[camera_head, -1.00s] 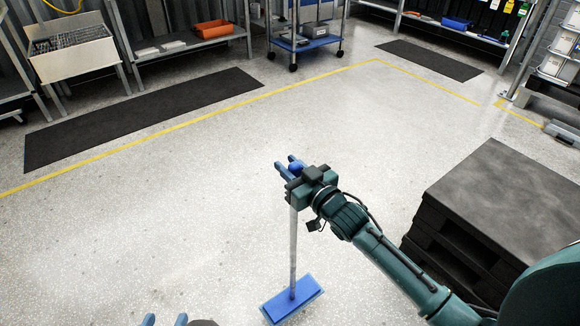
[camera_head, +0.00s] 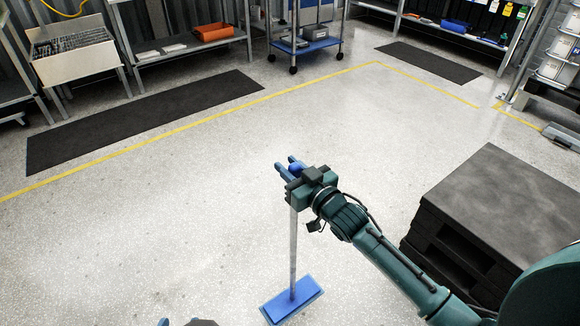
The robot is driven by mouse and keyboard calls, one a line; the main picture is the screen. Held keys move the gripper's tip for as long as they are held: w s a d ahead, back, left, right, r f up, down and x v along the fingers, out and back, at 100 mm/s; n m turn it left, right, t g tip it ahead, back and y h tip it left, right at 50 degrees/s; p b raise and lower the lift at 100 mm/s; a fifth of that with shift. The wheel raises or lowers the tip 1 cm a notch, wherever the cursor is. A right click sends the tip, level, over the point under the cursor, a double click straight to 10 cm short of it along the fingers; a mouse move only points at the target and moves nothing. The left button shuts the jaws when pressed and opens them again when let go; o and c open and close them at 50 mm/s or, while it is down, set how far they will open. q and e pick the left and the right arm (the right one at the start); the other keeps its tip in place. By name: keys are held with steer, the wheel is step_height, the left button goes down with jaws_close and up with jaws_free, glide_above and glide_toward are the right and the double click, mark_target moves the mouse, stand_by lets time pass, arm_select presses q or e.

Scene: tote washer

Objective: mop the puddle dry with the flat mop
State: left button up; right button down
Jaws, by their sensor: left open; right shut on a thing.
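The flat mop has a pale upright handle (camera_head: 293,245) and a blue flat head (camera_head: 291,301) that rests on the floor near the bottom of the view. My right gripper (camera_head: 287,169) is shut on the top of the mop handle, where a blue end shows between its fingers. My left gripper (camera_head: 177,322) only just shows at the bottom edge, open, left of the mop head and apart from it. I cannot make out a clear puddle edge on the speckled, shiny floor.
A stack of black pallets (camera_head: 488,215) stands to the right of my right arm. Dark mats (camera_head: 145,118) and (camera_head: 428,61) a second mat lie beyond the yellow floor line (camera_head: 190,126). A blue cart (camera_head: 305,44) and shelves stand at the back. The middle floor is clear.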

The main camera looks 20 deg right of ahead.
steer(key=shift+r+p, duration=1.4)
steer(key=shift+r, duration=0.45)
